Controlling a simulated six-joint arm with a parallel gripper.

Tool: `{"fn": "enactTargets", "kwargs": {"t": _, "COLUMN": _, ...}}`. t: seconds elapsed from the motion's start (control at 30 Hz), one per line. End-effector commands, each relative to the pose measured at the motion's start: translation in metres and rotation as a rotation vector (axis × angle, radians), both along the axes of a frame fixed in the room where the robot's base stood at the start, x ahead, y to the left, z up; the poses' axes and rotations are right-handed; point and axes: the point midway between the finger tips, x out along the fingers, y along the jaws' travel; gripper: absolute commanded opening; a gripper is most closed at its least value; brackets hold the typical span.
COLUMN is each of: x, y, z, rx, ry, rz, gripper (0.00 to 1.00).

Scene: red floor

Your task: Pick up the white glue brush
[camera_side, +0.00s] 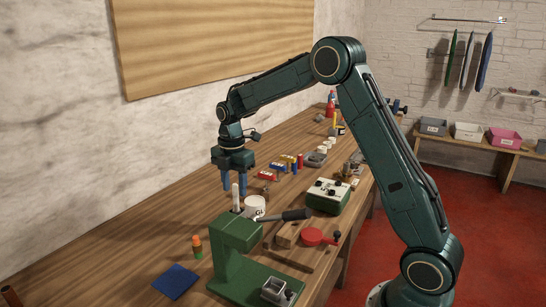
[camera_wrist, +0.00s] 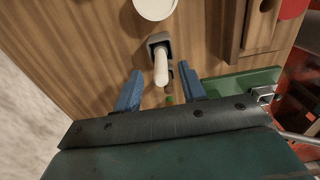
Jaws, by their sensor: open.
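The white glue brush (camera_side: 236,197) stands roughly upright on the bench, its pale handle pointing up. In the wrist view the brush (camera_wrist: 161,68) rises from a dark grey holder (camera_wrist: 158,40). Its lower end is hidden in the holder. My gripper (camera_side: 234,187) hangs above the brush with its blue fingers pointing down. In the wrist view my gripper (camera_wrist: 159,76) is open and empty, one finger on either side of the handle, with a visible gap at each side. I cannot tell how far the fingertips are above the handle's top.
A white pot (camera_side: 255,206) stands close to the brush. A green machine body (camera_side: 234,238) with a dark-handled lever (camera_side: 294,215) is in front. A blue square (camera_side: 176,281) and an orange-and-green tube (camera_side: 197,247) lie nearer. Several small parts crowd the bench behind; the left bench is clear.

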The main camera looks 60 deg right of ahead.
Motion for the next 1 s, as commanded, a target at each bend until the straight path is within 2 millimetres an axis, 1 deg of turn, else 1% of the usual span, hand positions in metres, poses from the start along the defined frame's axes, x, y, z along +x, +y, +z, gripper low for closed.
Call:
{"fn": "enactTargets", "kwargs": {"t": 0.27, "x": 0.000, "y": 0.000, "z": -0.004, "rx": 0.000, "ry": 0.001, "rz": 0.000, "gripper": 0.41}}
{"fn": "enactTargets", "kwargs": {"t": 0.37, "x": -0.001, "y": 0.000, "z": -0.010, "rx": 0.000, "ry": 0.002, "rz": 0.000, "gripper": 0.41}}
{"fn": "enactTargets", "kwargs": {"t": 0.7, "x": -0.002, "y": -0.001, "z": -0.047, "rx": 0.001, "ry": 0.002, "rz": 0.000, "gripper": 0.41}}
{"fn": "enactTargets", "kwargs": {"t": 0.83, "x": -0.002, "y": -0.001, "z": -0.053, "rx": 0.000, "ry": 0.001, "rz": 0.000, "gripper": 0.41}}
{"fn": "enactTargets", "kwargs": {"t": 1.0, "x": -0.001, "y": -0.001, "z": -0.054, "rx": 0.000, "ry": 0.000, "rz": 0.000, "gripper": 0.41}}
